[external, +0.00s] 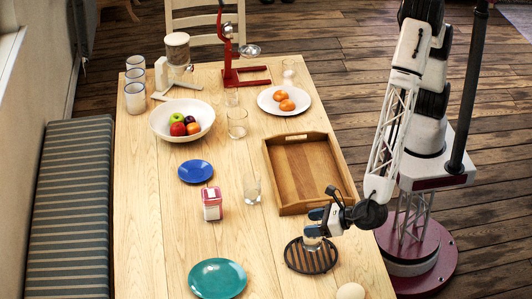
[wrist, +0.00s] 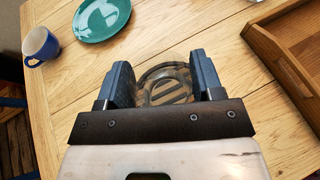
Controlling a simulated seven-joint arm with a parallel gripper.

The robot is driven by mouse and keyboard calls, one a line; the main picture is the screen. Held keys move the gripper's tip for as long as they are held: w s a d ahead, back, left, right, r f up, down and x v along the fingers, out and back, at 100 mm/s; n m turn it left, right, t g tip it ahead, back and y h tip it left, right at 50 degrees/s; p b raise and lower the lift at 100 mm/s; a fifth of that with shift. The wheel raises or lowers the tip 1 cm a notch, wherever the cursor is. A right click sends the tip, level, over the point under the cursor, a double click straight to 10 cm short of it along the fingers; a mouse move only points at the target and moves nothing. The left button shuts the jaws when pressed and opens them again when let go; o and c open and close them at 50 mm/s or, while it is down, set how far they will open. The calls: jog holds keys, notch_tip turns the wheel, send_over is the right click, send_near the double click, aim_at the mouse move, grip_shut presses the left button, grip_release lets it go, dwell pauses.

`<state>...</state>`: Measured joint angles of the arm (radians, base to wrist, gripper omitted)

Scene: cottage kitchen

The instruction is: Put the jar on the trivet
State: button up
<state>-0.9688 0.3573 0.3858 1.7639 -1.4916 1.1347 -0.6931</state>
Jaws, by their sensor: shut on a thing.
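The trivet (external: 311,262) is a dark round slatted disc near the table's front right edge. My gripper (external: 314,226) is over it, pointing down, with its fingers shut on a clear glass jar (external: 312,241). The jar is upright over the trivet; I cannot tell whether its bottom touches the slats. In the wrist view the jar (wrist: 148,72) sits between the two blue-grey fingers of my gripper (wrist: 165,84), and dark slats show through the glass. The gripper body hides the near part of the jar there.
A wooden tray (external: 281,208) lies just behind the trivet. A teal plate (external: 217,279) is to its left and an egg-like object (external: 350,291) in front. A drinking glass (external: 251,190) and a red-and-white container (external: 212,204) stand farther back.

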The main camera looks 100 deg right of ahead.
jog(key=shift+f, duration=0.1)
jog(key=shift+f, duration=1.65)
jog(key=shift+f, duration=0.2)
jog(key=o, duration=1.4)
jog(key=shift+r, duration=0.2)
jog(key=v, duration=1.2)
